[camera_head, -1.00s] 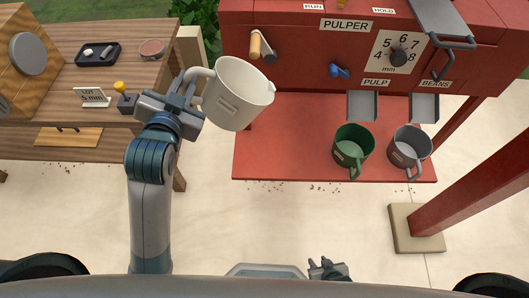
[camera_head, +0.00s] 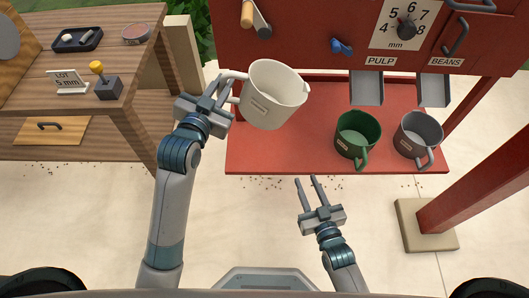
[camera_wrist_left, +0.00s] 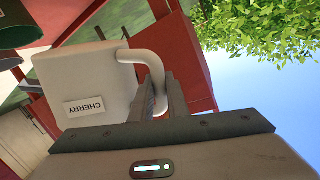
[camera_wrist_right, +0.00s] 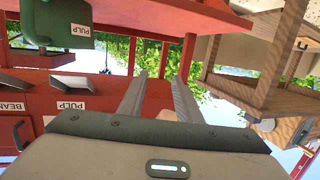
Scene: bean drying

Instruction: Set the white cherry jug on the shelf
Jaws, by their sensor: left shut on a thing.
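The white cherry jug (camera_head: 268,98) is held in the air in front of the red shelf's left part, its opening facing up. My left gripper (camera_head: 222,92) is shut on its handle. In the left wrist view the jug (camera_wrist_left: 75,75) shows its CHERRY label, and the handle sits between the fingers (camera_wrist_left: 160,95). The red shelf (camera_head: 290,158) lies below the pulper. My right gripper (camera_head: 310,184) is open and empty in front of the shelf's front edge; its spread fingers also show in the right wrist view (camera_wrist_right: 155,95).
A green pulp jug (camera_head: 357,134) and a grey jug (camera_head: 418,135) stand on the shelf's right part, under the pulp chute (camera_head: 367,88) and beans chute (camera_head: 433,90). The shelf's left half has bare room. A wooden bench (camera_head: 130,75) stands left; a red post (camera_head: 470,200) stands right.

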